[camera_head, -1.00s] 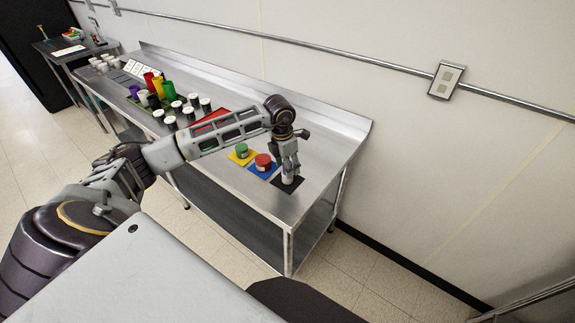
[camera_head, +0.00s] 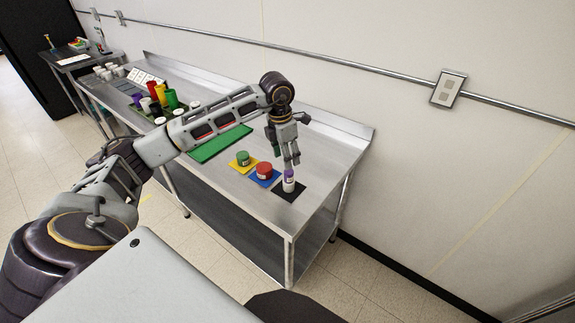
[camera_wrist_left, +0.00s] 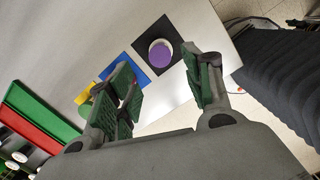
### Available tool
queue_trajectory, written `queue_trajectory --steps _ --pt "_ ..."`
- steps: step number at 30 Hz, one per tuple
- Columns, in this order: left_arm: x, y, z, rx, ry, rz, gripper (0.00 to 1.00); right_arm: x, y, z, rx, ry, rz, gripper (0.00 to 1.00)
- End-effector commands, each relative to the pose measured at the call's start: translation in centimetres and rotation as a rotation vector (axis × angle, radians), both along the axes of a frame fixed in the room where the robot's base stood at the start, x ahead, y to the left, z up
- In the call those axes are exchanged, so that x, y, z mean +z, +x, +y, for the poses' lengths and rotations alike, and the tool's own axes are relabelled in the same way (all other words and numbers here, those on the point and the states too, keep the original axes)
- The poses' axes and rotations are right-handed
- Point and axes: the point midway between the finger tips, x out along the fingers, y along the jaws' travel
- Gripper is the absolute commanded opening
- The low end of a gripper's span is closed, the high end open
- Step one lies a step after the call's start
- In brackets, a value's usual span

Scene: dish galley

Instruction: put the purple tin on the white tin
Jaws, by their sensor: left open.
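The purple tin (camera_head: 289,173) stands upright on top of the white tin (camera_head: 288,186), on a black mat (camera_head: 284,193) near the table's right end. In the left wrist view the purple tin (camera_wrist_left: 161,53) shows as a round purple top with a thin white edge, on the black mat (camera_wrist_left: 173,28). My left gripper (camera_head: 292,160) is open and empty, just above the purple tin and apart from it. In the left wrist view its fingers (camera_wrist_left: 167,82) are spread wide. My right gripper is in neither view.
A red tin (camera_head: 264,169) sits on a blue mat (camera_head: 255,180); a green tin (camera_head: 243,157) sits on a yellow mat (camera_head: 236,166). A green panel (camera_head: 220,146) lies behind my arm. Several cups and tins crowd the table's far left. The table's right end is bare.

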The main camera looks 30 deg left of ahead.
Motion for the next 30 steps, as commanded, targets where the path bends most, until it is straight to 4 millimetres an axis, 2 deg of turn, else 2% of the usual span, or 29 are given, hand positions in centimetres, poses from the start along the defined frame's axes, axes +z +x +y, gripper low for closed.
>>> queue_trajectory --steps 6,12,30 --pt "2.5 -0.2 0.2 0.0 0.001 -0.003 0.51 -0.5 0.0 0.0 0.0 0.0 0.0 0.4" --pt "3.5 -0.4 0.2 -0.001 0.001 -0.001 0.51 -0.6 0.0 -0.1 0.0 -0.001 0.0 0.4" --pt "3.7 -0.4 0.2 0.0 0.001 0.0 0.51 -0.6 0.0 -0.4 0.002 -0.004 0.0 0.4"
